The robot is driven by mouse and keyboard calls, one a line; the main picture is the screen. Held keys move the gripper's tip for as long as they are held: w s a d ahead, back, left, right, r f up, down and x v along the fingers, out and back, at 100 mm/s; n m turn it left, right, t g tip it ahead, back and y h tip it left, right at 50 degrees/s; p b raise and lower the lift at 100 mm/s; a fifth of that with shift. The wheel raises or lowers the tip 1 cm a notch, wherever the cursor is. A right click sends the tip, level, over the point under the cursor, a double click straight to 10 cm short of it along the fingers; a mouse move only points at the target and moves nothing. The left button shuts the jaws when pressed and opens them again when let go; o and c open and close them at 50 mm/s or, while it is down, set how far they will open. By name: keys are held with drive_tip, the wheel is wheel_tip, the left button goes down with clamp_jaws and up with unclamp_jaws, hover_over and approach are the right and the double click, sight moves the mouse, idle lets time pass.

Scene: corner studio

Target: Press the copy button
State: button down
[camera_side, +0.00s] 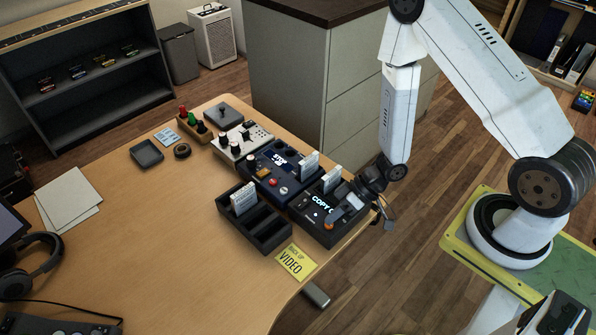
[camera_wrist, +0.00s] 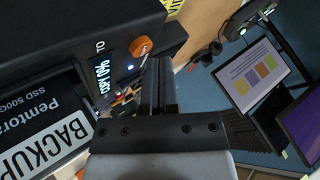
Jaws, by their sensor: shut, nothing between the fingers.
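The black copy unit (camera_side: 318,227) stands at the table's right edge, its lit screen reading "COPY", partly covered by my gripper. In the wrist view the copy unit's screen (camera_wrist: 112,62) reads "COPY 0%". A drive labelled "BACKUP" (camera_wrist: 45,130) stands in the unit.
A dark blue unit (camera_side: 270,172) with another drive adjoins the copy unit. A black slotted holder (camera_side: 262,229) with one drive stands in front. A yellow "VIDEO" note (camera_side: 296,262) lies at the near edge. The table's left middle is clear.

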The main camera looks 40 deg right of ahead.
sight(332, 224)
drive_tip(key=shift+r, duration=0.1)
drive_tip(key=shift+r, duration=2.9)
drive_tip(key=w+d+r+m+t+h, duration=0.2)
drive_tip(key=w+d+r+h, duration=0.2)
drive_tip(key=d+r+h, duration=0.35)
drive_tip(key=s+r+m+g, duration=0.2)
drive_tip(key=s+r+g, duration=0.1)
drive_tip(key=s+r, duration=0.3)
drive_tip(key=shift+a+r+h, duration=0.15)
drive_tip(key=shift+a+h, duration=0.3)
